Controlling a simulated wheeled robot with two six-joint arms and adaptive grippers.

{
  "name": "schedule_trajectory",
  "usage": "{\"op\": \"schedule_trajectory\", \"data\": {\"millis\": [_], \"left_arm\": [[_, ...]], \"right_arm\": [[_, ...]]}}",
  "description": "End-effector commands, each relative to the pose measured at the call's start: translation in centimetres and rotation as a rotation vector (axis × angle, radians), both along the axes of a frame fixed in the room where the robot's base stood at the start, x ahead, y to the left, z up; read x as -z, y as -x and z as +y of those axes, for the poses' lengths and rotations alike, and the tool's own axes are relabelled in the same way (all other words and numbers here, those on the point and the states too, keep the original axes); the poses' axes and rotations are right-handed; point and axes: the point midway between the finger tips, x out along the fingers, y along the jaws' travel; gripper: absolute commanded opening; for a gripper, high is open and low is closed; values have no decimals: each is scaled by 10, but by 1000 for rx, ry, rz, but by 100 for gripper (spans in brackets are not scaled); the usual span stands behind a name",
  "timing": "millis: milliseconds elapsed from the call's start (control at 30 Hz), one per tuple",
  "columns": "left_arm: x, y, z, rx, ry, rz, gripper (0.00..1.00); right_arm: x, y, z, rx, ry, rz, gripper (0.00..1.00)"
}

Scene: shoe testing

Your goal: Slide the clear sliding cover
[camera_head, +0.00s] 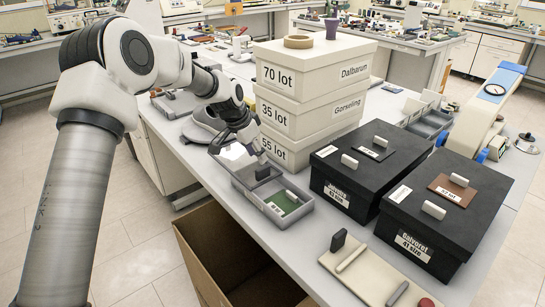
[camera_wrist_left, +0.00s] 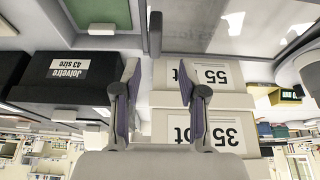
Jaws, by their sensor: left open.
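A grey tray (camera_head: 240,184) with a green floor (camera_head: 284,203) sits near the table's front edge. Its left part appears covered by the clear sliding cover, which shows as a glassy pane in the left wrist view (camera_wrist_left: 235,28). A dark upright handle (camera_head: 262,173) stands at the cover's edge; it also shows in the left wrist view (camera_wrist_left: 155,35). My left gripper (camera_head: 258,153) is just above and behind the handle. In the left wrist view its two fingers (camera_wrist_left: 158,82) are apart and empty, roughly in line with the handle. My right gripper is out of view.
White stacked boxes (camera_head: 295,118) stand behind the tray. Black shoe boxes (camera_head: 345,200) stand to its right. An open cardboard box (camera_head: 215,240) is below the table's front edge. A beige board (camera_head: 368,278) with small items lies at front right.

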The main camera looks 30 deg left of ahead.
Motion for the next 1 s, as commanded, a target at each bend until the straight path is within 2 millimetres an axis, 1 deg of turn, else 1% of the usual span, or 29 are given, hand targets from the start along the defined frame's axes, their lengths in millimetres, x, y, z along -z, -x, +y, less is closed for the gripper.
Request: {"op": "schedule_trajectory", "data": {"millis": [67, 133, 300, 433, 533, 733, 767, 800, 867, 1000], "left_arm": [[5, -2, -1, 2, 1, 4, 42], [15, -5, -2, 2, 0, 4, 42], [47, -16, -7, 1, -1, 6, 42], [65, -23, -10, -1, 0, 4, 42], [72, -26, -11, 0, 0, 2, 42], [73, -26, -11, 0, 0, 1, 42], [73, -26, -11, 0, 0, 1, 35], [73, -26, -11, 0, 0, 1, 20], [73, -26, -11, 0, 0, 2, 0], [73, -26, -11, 0, 0, 2, 0]], "right_arm": [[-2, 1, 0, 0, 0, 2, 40], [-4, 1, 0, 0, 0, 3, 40], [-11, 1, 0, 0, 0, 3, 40], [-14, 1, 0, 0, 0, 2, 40], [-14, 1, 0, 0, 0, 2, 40], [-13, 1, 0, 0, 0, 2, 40], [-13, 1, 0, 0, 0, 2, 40], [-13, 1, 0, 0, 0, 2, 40], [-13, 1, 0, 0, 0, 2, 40], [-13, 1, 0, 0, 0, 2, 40]]}}
